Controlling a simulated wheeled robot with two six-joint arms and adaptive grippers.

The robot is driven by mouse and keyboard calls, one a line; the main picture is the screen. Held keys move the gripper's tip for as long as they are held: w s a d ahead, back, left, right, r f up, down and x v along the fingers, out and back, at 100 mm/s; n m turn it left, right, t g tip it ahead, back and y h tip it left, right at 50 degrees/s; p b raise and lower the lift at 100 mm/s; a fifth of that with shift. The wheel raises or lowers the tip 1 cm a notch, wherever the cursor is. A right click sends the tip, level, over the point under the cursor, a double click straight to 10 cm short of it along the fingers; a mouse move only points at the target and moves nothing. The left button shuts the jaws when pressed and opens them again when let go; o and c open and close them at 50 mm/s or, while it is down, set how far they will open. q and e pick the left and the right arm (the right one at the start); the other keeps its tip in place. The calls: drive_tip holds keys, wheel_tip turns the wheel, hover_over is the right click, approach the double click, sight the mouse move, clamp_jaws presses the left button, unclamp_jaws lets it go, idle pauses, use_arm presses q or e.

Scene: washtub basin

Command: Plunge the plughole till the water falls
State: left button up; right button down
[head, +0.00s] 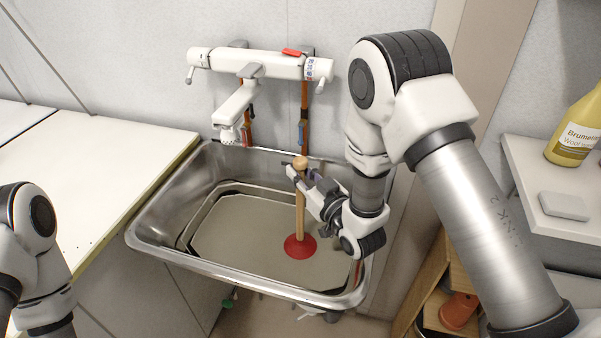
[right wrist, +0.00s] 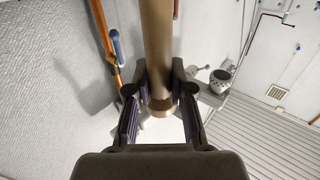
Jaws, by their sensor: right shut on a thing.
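A plunger with a wooden handle (head: 299,212) and a red rubber cup (head: 300,247) stands nearly upright in the steel washtub basin (head: 155,239). My right gripper (head: 300,176) is shut on the handle near its top, just below the round knob. In the right wrist view the handle (right wrist: 156,45) runs between the two fingers (right wrist: 160,100). Greyish water (head: 230,230) covers the basin floor around the cup. The plughole is hidden. My left gripper is out of view; only part of my left arm shows at the lower left.
A white wall tap (head: 245,65) with a downward spout hangs over the basin's back edge, with copper pipes beside it. A pale counter (head: 90,175) lies left. A shelf (head: 530,190) at right holds a yellow bottle (head: 577,130) and a grey block (head: 564,206).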

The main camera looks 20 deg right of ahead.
drive_tip(key=shift+f, duration=0.1)
drive_tip(key=shift+r+p, duration=0.5)
drive_tip(key=shift+r, duration=0.15)
drive_tip(key=shift+w, duration=0.1)
wheel_tip(320, 180, up, 27)
drive_tip(key=p, duration=1.8)
idle(1.2)
